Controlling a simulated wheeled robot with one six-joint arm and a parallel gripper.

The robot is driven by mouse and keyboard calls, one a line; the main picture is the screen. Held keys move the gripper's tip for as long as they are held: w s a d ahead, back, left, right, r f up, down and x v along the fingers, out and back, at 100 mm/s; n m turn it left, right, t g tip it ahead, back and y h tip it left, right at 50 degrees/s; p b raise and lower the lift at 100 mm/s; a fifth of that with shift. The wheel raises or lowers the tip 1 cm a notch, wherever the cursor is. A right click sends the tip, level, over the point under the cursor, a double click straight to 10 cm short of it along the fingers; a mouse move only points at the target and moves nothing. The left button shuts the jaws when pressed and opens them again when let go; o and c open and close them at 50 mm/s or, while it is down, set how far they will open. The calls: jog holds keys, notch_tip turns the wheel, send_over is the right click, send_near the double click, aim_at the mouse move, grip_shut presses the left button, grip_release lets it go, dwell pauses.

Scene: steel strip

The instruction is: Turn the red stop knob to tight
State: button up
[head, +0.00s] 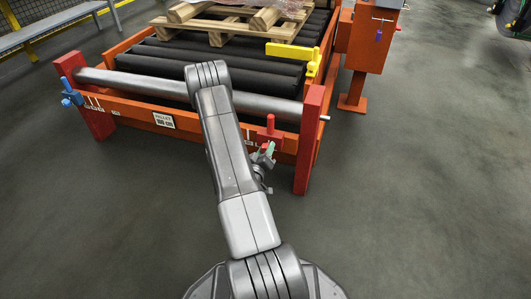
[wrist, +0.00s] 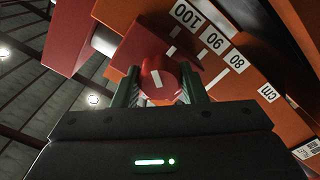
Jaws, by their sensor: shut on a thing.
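The red stop knob (wrist: 160,80) shows in the wrist view as a round red cap with a short white line, nearly upright in the picture. The two green fingers of my gripper (wrist: 160,88) are on either side of it and shut on it. In the head view the red stop (head: 270,136) stands on the orange front rail, right of my arm. The knob itself cannot be made out there.
A scale plate (wrist: 204,40) with 100, 90, 80 and cm labels lies beside the knob. A blue stop (head: 70,93) is at the rail's left end. A steel roller (head: 135,82) runs behind the rail. A red post (head: 310,140) stands right of my gripper. Floor at right is clear.

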jog(key=m, duration=0.5)
jog(key=shift+m, duration=0.3)
jog(key=m, duration=0.4)
jog(key=shift+m, duration=0.4)
jog(key=o, duration=1)
jog(key=p+v, duration=0.3)
jog(key=v, duration=1.1)
jog(key=shift+w, duration=0.15)
